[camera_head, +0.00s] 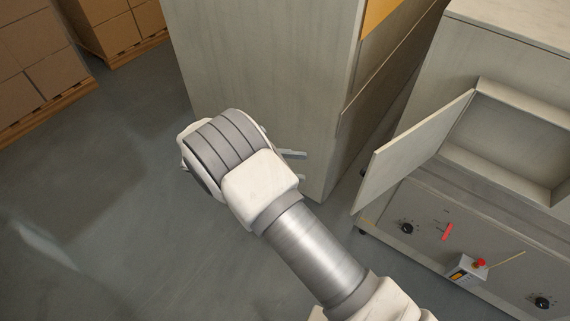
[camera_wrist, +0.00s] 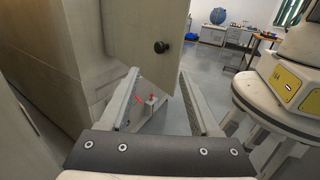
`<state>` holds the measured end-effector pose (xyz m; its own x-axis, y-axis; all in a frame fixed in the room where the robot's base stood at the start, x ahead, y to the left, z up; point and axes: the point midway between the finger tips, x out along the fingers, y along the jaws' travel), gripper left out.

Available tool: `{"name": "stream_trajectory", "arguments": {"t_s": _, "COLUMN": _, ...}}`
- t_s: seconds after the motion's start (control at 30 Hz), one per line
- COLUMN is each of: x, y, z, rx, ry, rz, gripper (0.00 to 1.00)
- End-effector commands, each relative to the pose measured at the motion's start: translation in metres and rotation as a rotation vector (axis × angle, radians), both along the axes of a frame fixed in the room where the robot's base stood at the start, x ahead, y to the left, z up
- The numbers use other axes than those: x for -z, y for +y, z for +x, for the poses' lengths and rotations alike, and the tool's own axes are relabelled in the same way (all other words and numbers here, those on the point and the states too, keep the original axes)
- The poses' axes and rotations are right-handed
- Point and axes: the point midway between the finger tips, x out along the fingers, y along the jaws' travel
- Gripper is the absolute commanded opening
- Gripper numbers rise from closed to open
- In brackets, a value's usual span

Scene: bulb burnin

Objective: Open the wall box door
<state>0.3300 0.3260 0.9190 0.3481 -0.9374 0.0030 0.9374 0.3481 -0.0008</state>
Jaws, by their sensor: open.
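The wall box (camera_head: 518,97) is set in a pale cabinet front at the right of the head view. Its pale door (camera_head: 408,152) stands open, swung out to the left from the box, and the inside of the box shows. In the wrist view the door (camera_wrist: 140,25) hangs ahead, with a round black knob (camera_wrist: 161,47). My gripper (camera_head: 301,166) is left of the door in the head view, apart from it. In the wrist view my gripper (camera_wrist: 159,78) is open and empty, with the knob a little beyond and above its fingertips.
A tall pale cabinet (camera_head: 265,75) stands behind my gripper. Below the box is a panel (camera_head: 400,205) with black knobs, a red lever (camera_head: 447,231) and a small box with a red button (camera_head: 480,263). Stacked cartons (camera_head: 30,60) are at the left. The floor (camera_head: 110,220) there is clear.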

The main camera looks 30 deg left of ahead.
Motion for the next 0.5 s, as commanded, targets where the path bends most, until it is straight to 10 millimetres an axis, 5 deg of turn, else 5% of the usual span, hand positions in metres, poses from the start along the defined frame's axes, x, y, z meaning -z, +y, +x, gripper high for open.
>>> {"name": "stream_trajectory", "arguments": {"t_s": 0.5, "x": 0.000, "y": 0.016, "z": -0.007, "rx": -0.001, "ry": 0.001, "rz": 0.001, "gripper": 0.63}}
